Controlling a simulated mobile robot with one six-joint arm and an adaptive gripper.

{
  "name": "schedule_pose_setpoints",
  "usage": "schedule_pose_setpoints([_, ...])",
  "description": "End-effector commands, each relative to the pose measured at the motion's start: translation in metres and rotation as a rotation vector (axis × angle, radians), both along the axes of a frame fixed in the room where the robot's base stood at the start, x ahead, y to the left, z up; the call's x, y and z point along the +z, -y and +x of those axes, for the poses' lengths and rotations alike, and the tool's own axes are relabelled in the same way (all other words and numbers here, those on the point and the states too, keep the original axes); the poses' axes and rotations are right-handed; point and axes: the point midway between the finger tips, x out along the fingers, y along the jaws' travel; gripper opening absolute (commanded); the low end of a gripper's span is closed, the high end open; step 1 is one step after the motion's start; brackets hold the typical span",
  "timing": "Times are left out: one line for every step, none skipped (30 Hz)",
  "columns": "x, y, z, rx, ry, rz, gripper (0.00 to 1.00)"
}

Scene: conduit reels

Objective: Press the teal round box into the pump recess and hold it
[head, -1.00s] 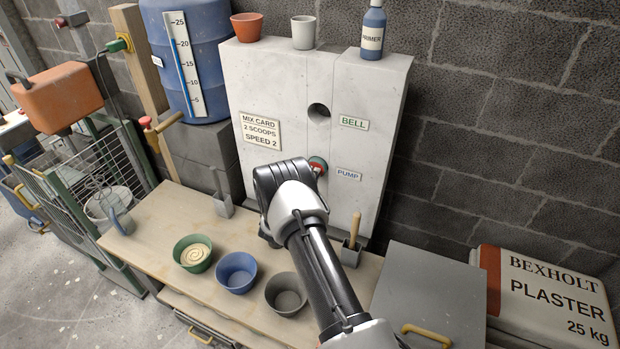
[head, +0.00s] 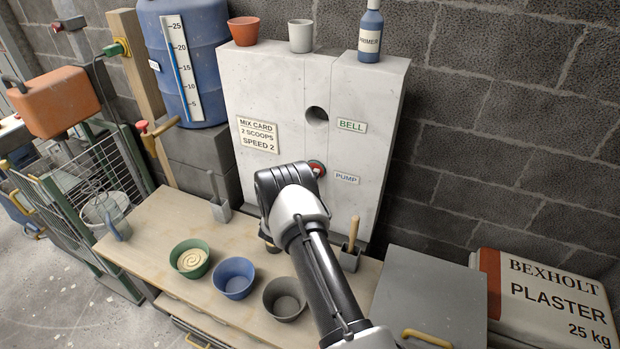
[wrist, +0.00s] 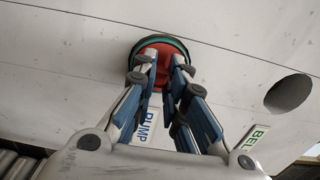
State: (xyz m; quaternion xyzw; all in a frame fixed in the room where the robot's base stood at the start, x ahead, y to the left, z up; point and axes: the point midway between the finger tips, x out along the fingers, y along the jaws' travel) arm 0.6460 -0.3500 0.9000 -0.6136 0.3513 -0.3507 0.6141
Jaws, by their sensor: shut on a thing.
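The teal round box (wrist: 178,44) sits at the pump recess in the pale block, beside the PUMP label (wrist: 146,120). In the wrist view its teal rim shows around a red face. In the head view a small part of the box (head: 318,167) shows past my wrist. My gripper (wrist: 163,68) is at the box, its two fingers closed on its red front. The recess is covered by the box, and I cannot tell how deep the box sits. In the head view my fingers are mostly hidden behind my wrist.
An empty round hole (head: 317,116) by the BELL label (head: 352,125) is above the box. A green bowl (head: 190,260), a blue bowl (head: 234,278) and a grey bowl (head: 285,300) stand on the bench (head: 165,215) below. A scoop (head: 350,250) stands near my arm.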

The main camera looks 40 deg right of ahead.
Motion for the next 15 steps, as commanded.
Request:
schedule_pose_setpoints([-0.0002, 0.0015, 0.0006, -0.001, 0.001, 0.0, 0.0])
schedule_pose_setpoints([-0.0003, 0.0022, 0.001, -0.001, 0.001, 0.0, 0.0])
schedule_pose_setpoints([-0.0004, 0.0031, 0.0015, -0.001, 0.001, 0.0, 0.0])
schedule_pose_setpoints([-0.0005, 0.0038, 0.0019, -0.001, 0.001, 0.0, 0.0])
schedule_pose_setpoints([-0.0005, 0.0045, 0.0023, -0.001, 0.001, 0.0, 0.0])
schedule_pose_setpoints([-0.0004, 0.0054, 0.0027, -0.001, 0.001, 0.0, 0.0])
schedule_pose_setpoints([-0.0004, 0.0061, 0.0031, -0.001, 0.001, 0.0, 0.0])
schedule_pose_setpoints([-0.0003, 0.0068, 0.0035, -0.001, 0.001, -0.001, 0.0])
schedule_pose_setpoints([-0.0002, 0.0077, 0.0039, -0.001, 0.001, -0.001, 0.0])
schedule_pose_setpoints([-0.0001, 0.0083, 0.0043, -0.001, 0.001, -0.002, 0.0])
schedule_pose_setpoints([0.0, 0.0088, 0.0046, -0.001, 0.001, -0.002, 0.0])
schedule_pose_setpoints([0.0001, 0.0093, 0.005, -0.001, 0.001, -0.002, 0.0])
schedule_pose_setpoints([0.0002, 0.0095, 0.0051, -0.001, 0.001, -0.002, 0.0])
schedule_pose_setpoints([0.0004, 0.0096, 0.0053, -0.001, 0.001, -0.002, 0.0])
schedule_pose_setpoints([0.0005, 0.0097, 0.0054, -0.001, 0.001, -0.002, 0.0])
